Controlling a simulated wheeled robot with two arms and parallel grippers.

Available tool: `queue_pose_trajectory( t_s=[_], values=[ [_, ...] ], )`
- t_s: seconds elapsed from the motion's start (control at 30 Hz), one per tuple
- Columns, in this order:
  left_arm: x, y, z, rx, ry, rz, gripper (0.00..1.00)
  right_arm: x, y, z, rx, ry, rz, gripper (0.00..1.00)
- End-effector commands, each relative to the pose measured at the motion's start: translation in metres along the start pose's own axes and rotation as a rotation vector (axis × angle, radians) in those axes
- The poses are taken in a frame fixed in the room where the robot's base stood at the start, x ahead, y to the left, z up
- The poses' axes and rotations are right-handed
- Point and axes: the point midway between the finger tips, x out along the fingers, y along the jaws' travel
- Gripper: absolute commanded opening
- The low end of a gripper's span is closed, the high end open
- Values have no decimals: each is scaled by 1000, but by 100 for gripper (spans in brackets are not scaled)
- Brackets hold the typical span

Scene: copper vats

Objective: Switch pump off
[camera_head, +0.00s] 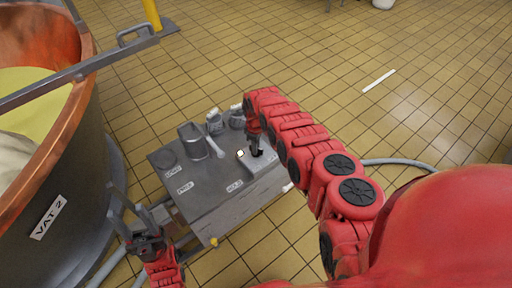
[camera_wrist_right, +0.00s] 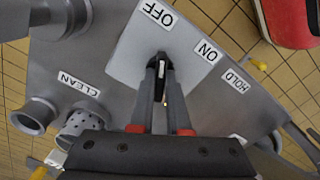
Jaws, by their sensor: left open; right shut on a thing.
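The pump switch panel (camera_wrist_right: 130,45) is a light grey plate with an OFF label (camera_wrist_right: 158,13) and an ON label (camera_wrist_right: 207,52). It sits on the grey metal cart (camera_head: 215,205), and in the head view its plate (camera_head: 268,164) shows at the cart's right side. My right gripper (camera_wrist_right: 161,75) is shut on the dark switch lever (camera_wrist_right: 161,60), between its fingertips. The fingers hide much of the lever, so I cannot tell which label it points to. In the head view my right gripper (camera_head: 255,148) is at the panel. My left gripper (camera_head: 148,240) is open and empty by the cart's left front.
A copper vat (camera_head: 75,200) marked VAT 2 stands at the left. A square metal cup (camera_head: 192,140) and several fittings (camera_head: 215,122) stand on the cart. A grey hose (camera_head: 400,162) runs along the floor at the right. The tiled floor (camera_head: 310,60) behind is mostly clear.

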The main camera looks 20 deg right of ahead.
Motion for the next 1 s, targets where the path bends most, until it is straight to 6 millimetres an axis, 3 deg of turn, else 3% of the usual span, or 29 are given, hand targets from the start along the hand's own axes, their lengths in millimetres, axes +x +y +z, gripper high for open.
queue_pose_trajectory(
  t_s=[0.57,0.6,0.73,1.0],
  values=[
    [-1,0,0,0,0,0,50,0,0,1,-30,-1,0,0],
    [-1,0,0,0,0,0,50,0,0,1,-30,-1,-1,22],
    [-1,0,0,0,0,0,50,0,0,0,-30,-1,0,45],
    [0,0,0,0,0,0,50,0,0,0,-29,0,0,45]
  ],
)
